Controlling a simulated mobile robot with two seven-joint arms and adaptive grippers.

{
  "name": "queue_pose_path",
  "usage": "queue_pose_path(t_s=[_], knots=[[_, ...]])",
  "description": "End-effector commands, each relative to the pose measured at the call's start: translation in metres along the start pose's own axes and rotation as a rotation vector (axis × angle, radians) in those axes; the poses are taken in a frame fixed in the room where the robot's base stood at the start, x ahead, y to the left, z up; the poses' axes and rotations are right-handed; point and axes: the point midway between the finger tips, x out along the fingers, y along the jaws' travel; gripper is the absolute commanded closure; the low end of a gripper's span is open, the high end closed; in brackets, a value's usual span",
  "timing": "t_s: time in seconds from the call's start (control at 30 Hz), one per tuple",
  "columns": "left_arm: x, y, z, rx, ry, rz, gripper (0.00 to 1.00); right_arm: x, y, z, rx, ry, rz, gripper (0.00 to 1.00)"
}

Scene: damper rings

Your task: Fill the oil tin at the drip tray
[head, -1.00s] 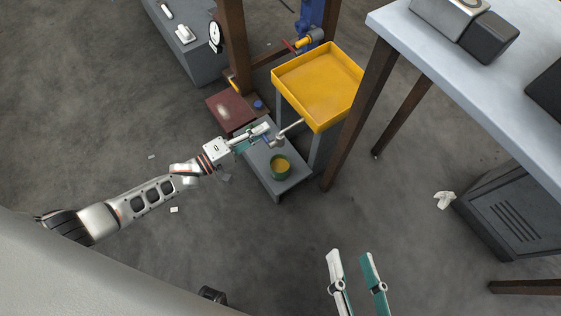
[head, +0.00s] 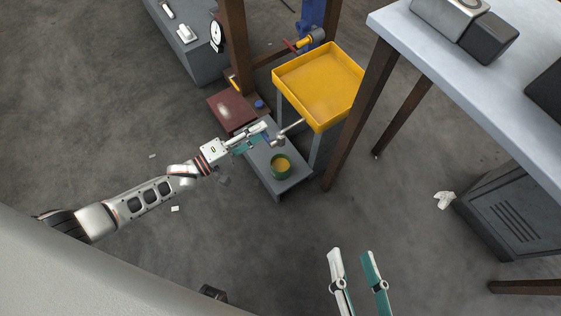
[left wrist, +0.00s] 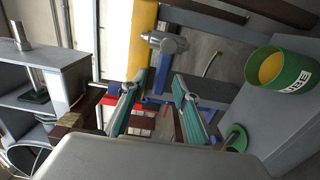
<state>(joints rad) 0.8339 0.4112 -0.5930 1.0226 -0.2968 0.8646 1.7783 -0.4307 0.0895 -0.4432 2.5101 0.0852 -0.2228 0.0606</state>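The green oil tin (head: 272,172) stands upright on a low grey stand, with amber oil showing inside near its rim. It also shows in the left wrist view (left wrist: 292,88), with partly readable lettering. The yellow drip tray (head: 318,88) sits above and behind it. A grey metal spout (head: 290,129) runs from the tray toward the tin; its end shows in the left wrist view (left wrist: 166,44). No oil stream is visible. My left gripper (head: 258,137) is open beside the spout end, a blue part (left wrist: 157,79) showing beyond its fingertips. My right gripper (head: 351,252) is open and empty.
The low grey stand (head: 281,188) has free room in front of the tin. A green disc (left wrist: 236,137) lies near the tin. A dark red box (head: 229,110) stands left of the stand. A table leg (head: 355,125) rises close to the right of the tray.

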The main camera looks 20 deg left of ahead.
Motion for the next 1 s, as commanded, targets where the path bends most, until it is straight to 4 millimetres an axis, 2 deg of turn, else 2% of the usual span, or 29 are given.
queue_pose_path(t_s=[0.6,1.0], knots=[[-0.010,0.000,0.000,0.001,0.000,-0.001,0.70,0.002,-0.001,-0.006,0.007,0.014,0.006,0.60],[-0.044,0.001,0.000,0.001,0.000,0.000,0.70,0.001,-0.004,-0.016,-0.004,0.031,-0.003,0.60]])
